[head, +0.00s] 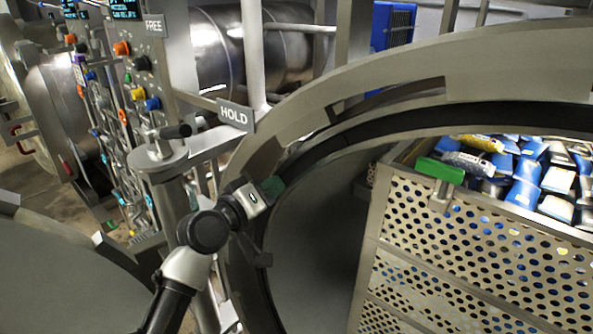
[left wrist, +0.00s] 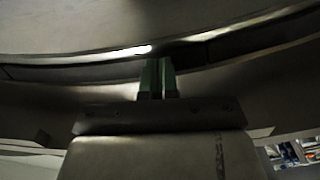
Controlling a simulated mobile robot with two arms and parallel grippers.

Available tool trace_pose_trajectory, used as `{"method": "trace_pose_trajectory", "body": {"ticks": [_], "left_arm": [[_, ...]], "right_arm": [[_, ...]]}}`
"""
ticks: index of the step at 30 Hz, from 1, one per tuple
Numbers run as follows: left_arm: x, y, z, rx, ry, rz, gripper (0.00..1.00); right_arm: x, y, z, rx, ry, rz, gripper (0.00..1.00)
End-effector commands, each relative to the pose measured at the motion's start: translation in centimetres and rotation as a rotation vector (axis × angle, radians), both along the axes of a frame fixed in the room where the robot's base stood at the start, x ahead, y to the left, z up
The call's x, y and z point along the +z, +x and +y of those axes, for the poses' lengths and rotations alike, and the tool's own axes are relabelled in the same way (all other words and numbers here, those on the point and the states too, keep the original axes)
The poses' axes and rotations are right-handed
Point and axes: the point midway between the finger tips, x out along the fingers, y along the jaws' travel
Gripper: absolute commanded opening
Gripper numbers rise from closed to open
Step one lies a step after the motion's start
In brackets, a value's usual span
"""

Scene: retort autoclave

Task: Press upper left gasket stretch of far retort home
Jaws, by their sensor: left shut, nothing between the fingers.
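The far retort's round mouth has a broad grey metal rim (head: 375,62), with a black gasket band (head: 465,116) running round its inner side. My left gripper (head: 272,187) is at the upper left of this mouth, with its green fingertips close against the inner rim. In the left wrist view the shut, empty green fingers (left wrist: 157,75) point up at a dark band (left wrist: 225,48) that curves across the rim. The fingertips overlap its lower edge; I cannot tell if they touch it. The gasket behind the gripper is partly hidden. My right gripper is not in view.
A post with a dark-knobbed lever (head: 175,132), a HOLD sign (head: 235,115) and a control panel (head: 130,65) stand left of the rim.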

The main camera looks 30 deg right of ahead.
Motion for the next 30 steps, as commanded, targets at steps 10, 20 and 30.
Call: {"method": "trace_pose_trajectory", "body": {"ticks": [10, 20, 30], "left_arm": [[0.0, -0.1, 0.5, 0.002, 0.0, 0.001, 0.0], [0.0, -1.2, 3.7, 0.003, 0.001, 0.001, 0.0], [0.0, -2.4, 6.8, 0.002, 0.0, 0.002, 0.0]], "right_arm": [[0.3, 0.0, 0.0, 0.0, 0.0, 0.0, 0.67], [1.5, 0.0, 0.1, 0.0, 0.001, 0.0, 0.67], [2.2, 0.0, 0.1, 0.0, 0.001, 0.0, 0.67]]}}
